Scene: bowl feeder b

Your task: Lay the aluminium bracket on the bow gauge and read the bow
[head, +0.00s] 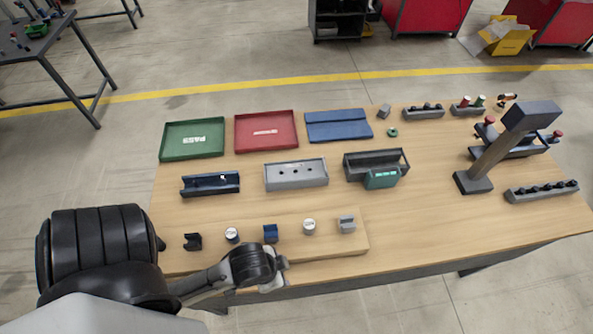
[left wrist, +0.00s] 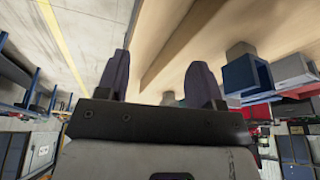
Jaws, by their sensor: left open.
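A small grey metal-looking block with a notch (head: 347,223), which looks like the aluminium bracket, stands at the right end of a raised wooden board. A dark fixture with a teal display (head: 382,179) stands mid-table; it may be the bow gauge, but I cannot tell for sure. My left gripper (head: 279,272) is at the table's front edge, in front of the board and left of the grey block. In the left wrist view its two fingers (left wrist: 160,82) are apart with nothing between them. My right gripper is not in view.
The wooden board (head: 330,246) also holds a blue block (head: 270,233), a dark block (head: 192,241) and two white-topped cylinders. Behind stand a grey block with holes (head: 296,175), a green tray (head: 192,155) and a red tray (head: 266,147). A dark angled post (head: 500,145) rises at right.

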